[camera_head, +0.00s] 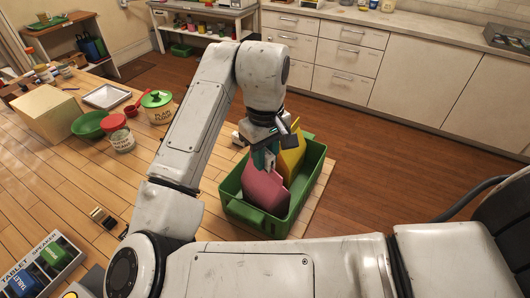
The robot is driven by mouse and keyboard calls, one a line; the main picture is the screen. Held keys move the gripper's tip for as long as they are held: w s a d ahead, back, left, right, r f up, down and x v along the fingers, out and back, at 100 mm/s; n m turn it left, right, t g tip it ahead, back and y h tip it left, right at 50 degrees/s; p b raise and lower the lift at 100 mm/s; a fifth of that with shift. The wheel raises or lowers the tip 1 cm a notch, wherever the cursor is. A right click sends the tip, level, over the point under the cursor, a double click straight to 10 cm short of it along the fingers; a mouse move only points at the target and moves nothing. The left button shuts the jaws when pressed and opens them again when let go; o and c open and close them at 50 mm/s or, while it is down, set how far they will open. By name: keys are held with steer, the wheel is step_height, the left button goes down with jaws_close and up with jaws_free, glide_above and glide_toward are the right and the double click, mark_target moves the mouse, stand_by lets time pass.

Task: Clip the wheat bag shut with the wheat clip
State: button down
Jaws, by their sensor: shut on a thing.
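A green crate (243,208) stands near the table's right edge. A pink bag (264,191) stands upright in its front part, and a yellow bag (292,158) stands behind it. No label shows on either, so I cannot tell which is the wheat bag. My gripper (264,162) points down over the crate, at the top of the pink bag and left of the yellow one. It is shut on a small teal piece, perhaps the clip; its shape is mostly hidden. I cannot tell whether this piece touches a bag.
Left of my arm are a green-lidded jar (157,108), a red-lidded jar (118,135), a green bowl (90,124), a box (45,114) and a metal tray (107,96). A small beige-and-dark item (103,217) lies nearer.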

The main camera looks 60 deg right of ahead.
steer(key=shift+f, duration=0.65)
stand_by(0.6)
steer(key=c, duration=0.8)
jaws_free()
steer(key=shift+r, duration=0.1)
step_height(320, 180, up, 11)
steer(key=shift+f, duration=0.15)
